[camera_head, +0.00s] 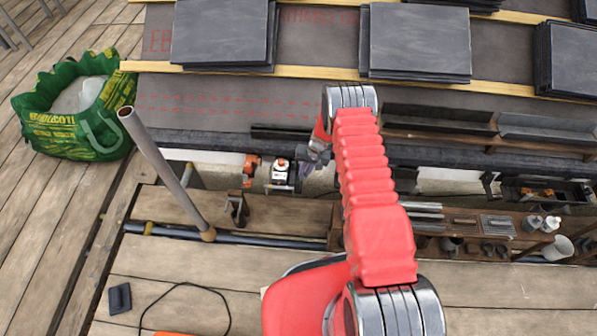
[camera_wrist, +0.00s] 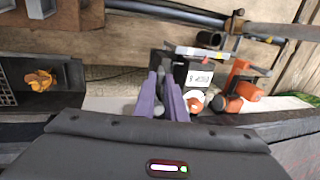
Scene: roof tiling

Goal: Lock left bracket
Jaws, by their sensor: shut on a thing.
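My gripper (camera_head: 314,158) is low at the roof's front edge in the head view, beside the dark eaves strip (camera_head: 215,141). In the wrist view its two purple fingers (camera_wrist: 166,88) are close together and point away from the camera. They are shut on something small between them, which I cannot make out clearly. I cannot pick out the left bracket with certainty; the arm and fingers cover part of the eaves.
An orange tool (camera_head: 250,165) and a white-labelled tool (camera_head: 281,176) stand left of my gripper. A steel pole (camera_head: 165,170) leans further left, near a green bag (camera_head: 75,105). Slate stacks (camera_head: 415,42) and black gutter-like pieces (camera_head: 440,118) lie on the roof.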

